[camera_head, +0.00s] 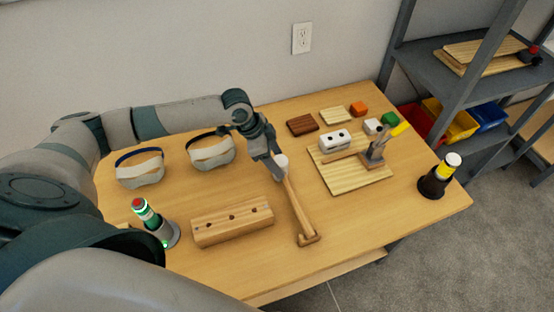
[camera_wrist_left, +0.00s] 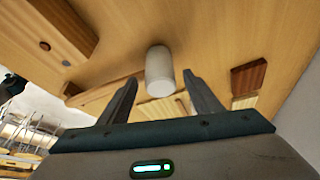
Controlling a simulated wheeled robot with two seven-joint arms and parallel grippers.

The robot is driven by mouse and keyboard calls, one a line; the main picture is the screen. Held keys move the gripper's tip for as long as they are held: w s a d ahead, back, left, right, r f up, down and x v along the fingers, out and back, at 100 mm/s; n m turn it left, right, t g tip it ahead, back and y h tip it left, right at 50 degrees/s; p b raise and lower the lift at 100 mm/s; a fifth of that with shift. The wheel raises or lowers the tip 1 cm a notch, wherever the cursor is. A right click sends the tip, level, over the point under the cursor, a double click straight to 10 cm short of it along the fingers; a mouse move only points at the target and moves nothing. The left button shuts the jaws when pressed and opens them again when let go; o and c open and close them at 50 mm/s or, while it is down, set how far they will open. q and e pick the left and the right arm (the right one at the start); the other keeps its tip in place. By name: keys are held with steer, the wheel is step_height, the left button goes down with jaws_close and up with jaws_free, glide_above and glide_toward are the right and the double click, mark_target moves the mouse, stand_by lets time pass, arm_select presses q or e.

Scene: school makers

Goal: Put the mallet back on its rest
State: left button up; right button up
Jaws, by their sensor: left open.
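The mallet's pale cylindrical head (camera_head: 282,160) shows beside my left gripper (camera_head: 275,171) in the head view. A long wooden bar (camera_head: 298,209) runs from there toward the table's front edge and ends in a short crosspiece (camera_head: 309,240). I cannot tell how much of the bar is mallet handle and how much is rest. In the left wrist view the pale head (camera_wrist_left: 159,71) appears between and just beyond the open fingertips (camera_wrist_left: 160,85), with no clear contact. My right gripper is out of view.
A drilled wooden block (camera_head: 232,222) and a green-lit stand (camera_head: 154,222) lie left. Two visors (camera_head: 211,153) sit behind them. A board (camera_head: 352,180) with a clamp and dice block lies right, near a dark stand (camera_head: 437,179). Table is clear between bar and dark stand.

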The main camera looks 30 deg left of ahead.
arm_select(q)
steer(key=b+v, duration=0.3)
steer(key=v, duration=1.4)
steer(key=shift+b, duration=0.4)
steer(key=shift+d, duration=0.1)
